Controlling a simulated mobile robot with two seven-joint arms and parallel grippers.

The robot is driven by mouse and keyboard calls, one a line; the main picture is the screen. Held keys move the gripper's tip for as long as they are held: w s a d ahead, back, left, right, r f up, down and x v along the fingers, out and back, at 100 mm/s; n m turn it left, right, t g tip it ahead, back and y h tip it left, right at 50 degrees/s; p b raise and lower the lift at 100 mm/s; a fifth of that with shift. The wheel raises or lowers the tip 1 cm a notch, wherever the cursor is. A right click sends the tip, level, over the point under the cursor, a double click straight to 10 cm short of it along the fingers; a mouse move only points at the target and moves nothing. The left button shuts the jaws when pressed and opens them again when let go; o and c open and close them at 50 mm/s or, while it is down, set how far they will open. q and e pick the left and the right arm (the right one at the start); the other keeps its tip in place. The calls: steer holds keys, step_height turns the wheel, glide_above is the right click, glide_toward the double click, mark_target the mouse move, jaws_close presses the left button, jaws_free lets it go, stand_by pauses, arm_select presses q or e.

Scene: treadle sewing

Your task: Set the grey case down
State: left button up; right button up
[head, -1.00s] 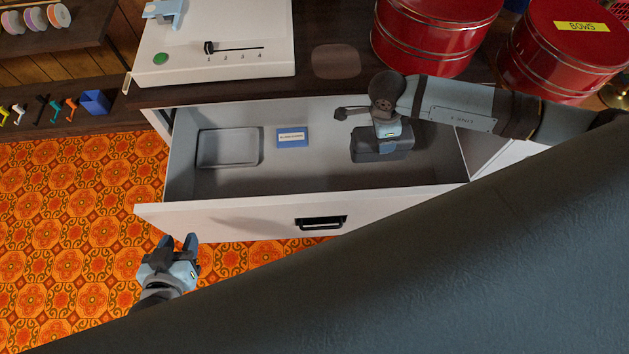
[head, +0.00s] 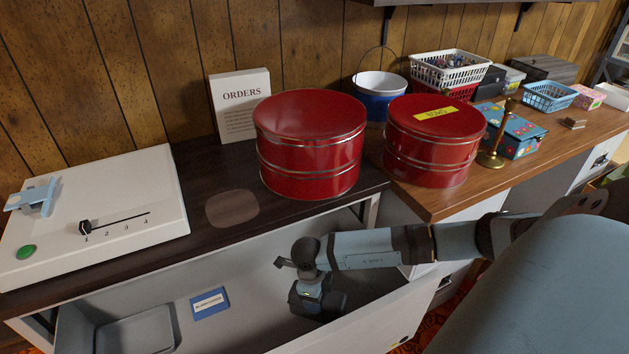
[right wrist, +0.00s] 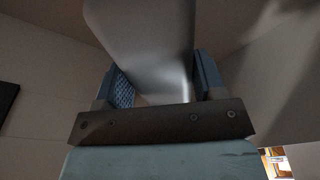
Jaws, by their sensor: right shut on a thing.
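My right gripper (head: 320,304) is down inside the open drawer (head: 255,262), right of a small blue labelled box. In the right wrist view my right gripper (right wrist: 163,72) is shut on a smooth grey thing, the grey case (right wrist: 142,38), which stands between the two blue fingers. The head view hides the case beneath my wrist. I cannot tell whether its far end touches the drawer floor. My left gripper is not in view.
The blue box (head: 210,303) and a shallow grey tray (head: 138,330) lie in the drawer. Above it, the dark top holds a white machine with a slider (head: 150,195), an orders sign (head: 240,105) and a red tin (head: 310,145). Another red tin (head: 432,140) stands on the wooden desk.

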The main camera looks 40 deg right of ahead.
step_height(320, 180, down, 4)
steer(key=shift+r+b, duration=0.1)
steer(key=shift+b, duration=0.45)
steer(key=o, duration=1.1)
steer(key=shift+f, duration=0.2)
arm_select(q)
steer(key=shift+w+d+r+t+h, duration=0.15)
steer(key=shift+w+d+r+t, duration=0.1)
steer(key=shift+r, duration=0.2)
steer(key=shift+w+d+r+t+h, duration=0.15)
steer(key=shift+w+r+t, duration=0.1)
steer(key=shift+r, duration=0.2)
arm_select(e)
steer(key=r, duration=0.2)
steer(key=r+p, duration=0.1)
steer(key=r, duration=0.1)
steer(key=w+r, duration=0.1)
steer(key=r, duration=0.1)
steer(key=shift+a+r+p, duration=0.25)
steer(key=shift+r+p, duration=0.15)
steer(key=shift+r, duration=0.5)
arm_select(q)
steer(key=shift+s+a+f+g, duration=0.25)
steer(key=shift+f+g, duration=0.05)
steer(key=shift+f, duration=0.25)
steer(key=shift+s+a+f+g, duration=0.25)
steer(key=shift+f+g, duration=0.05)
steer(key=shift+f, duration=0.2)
